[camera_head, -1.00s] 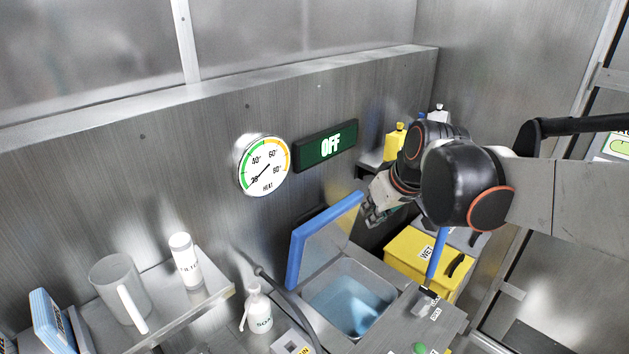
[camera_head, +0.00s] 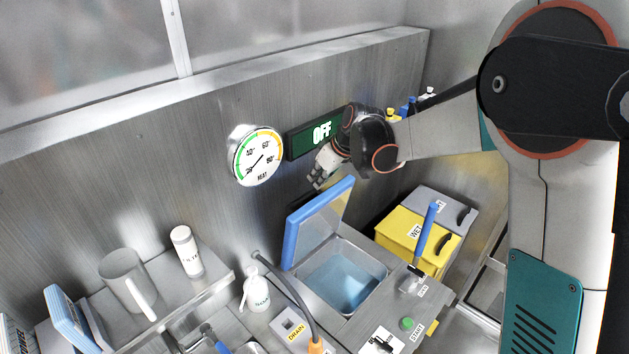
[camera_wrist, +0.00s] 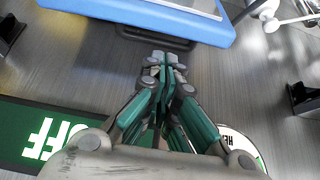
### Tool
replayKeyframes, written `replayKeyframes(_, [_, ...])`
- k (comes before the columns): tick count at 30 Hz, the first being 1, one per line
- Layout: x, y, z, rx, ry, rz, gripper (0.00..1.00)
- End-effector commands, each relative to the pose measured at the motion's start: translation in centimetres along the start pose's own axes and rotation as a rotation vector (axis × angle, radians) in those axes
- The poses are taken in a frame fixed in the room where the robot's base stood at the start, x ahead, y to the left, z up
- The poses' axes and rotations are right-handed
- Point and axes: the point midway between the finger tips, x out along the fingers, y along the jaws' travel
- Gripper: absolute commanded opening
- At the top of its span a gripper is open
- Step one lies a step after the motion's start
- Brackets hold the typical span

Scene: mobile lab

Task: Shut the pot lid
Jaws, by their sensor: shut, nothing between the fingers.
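The pot is a square metal basin (camera_head: 345,283) with bluish liquid in it, set in the counter. Its lid (camera_head: 318,225), a clear panel with a blue rim, stands raised and tilted along the basin's back left side. My gripper (camera_head: 316,182) is above and behind the lid's top edge, close to the wall, and seems apart from it. In the wrist view my gripper (camera_wrist: 165,62) is shut with nothing between the fingers, and the lid's blue rim (camera_wrist: 150,15) crosses the top of the picture.
An OFF sign (camera_head: 322,131) and a heat dial (camera_head: 257,156) are on the wall near my gripper. A blue-handled lever (camera_head: 426,230) stands right of the basin, with a yellow WET bin (camera_head: 405,232) behind it. A soap bottle (camera_head: 257,290) and a curved hose (camera_head: 290,285) are at left.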

Motion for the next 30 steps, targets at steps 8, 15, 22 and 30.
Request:
replayKeyframes(8, [5.0,0.0,0.0,-0.001,0.000,0.000,0.00])
replayKeyframes(15, [7.9,0.0,0.0,0.002,0.000,0.000,0.00])
replayKeyframes(22, [8.5,0.0,0.0,0.002,0.000,0.001,0.00])
replayKeyframes(30, [8.5,0.0,0.1,0.002,0.001,0.001,0.00])
